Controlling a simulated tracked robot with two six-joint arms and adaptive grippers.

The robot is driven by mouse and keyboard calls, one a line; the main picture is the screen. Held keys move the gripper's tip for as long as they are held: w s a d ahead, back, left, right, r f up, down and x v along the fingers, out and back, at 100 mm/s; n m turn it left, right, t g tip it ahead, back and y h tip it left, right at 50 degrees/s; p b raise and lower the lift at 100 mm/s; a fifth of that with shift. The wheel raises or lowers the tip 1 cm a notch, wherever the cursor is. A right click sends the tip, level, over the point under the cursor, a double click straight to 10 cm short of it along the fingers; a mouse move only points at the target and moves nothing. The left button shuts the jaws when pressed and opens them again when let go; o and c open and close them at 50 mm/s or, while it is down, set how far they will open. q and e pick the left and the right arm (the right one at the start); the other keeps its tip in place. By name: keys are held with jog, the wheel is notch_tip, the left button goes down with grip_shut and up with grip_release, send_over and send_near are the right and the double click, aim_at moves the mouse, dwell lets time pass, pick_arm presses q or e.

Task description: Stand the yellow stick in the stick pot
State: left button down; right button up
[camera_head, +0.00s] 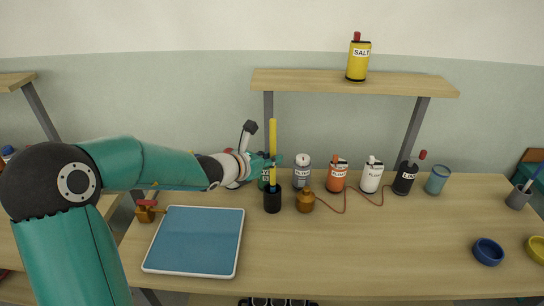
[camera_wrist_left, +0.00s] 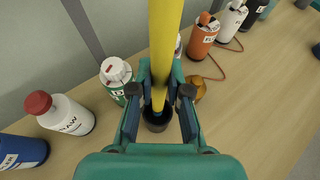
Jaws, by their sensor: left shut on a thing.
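The yellow stick (camera_head: 273,138) is upright, and my left gripper (camera_head: 270,163) is shut on it partway up. In the left wrist view the stick (camera_wrist_left: 164,40) runs down between the fingers of my left gripper (camera_wrist_left: 159,88). Below is a black cylindrical pot (camera_head: 272,202), which I take to be the stick pot. The stick's lower end meets the pot's mouth, and in the left wrist view it overlaps the pot (camera_wrist_left: 157,122). How deep it reaches inside is hidden. My right gripper is not in view.
Labelled bottles, including an orange one (camera_head: 337,176), stand behind. A blue tray (camera_head: 200,240) lies at left. A grey pot (camera_head: 517,199) and blue bowl (camera_head: 488,252) are at right. The table's front middle is clear.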

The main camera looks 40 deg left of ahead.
aim_at(271, 175)
pick_arm(q)
notch_tip(271, 175, down, 4)
jog(key=shift+r+b, duration=0.1)
jog(key=shift+b, duration=1)
jog(key=shift+f+b, duration=1)
jog(key=shift+b, duration=0.15)
jog(key=c, duration=1.1)
grip_release()
jog(key=shift+o, duration=0.2)
jog(key=v, duration=1.2)
jog(key=shift+d, duration=0.1)
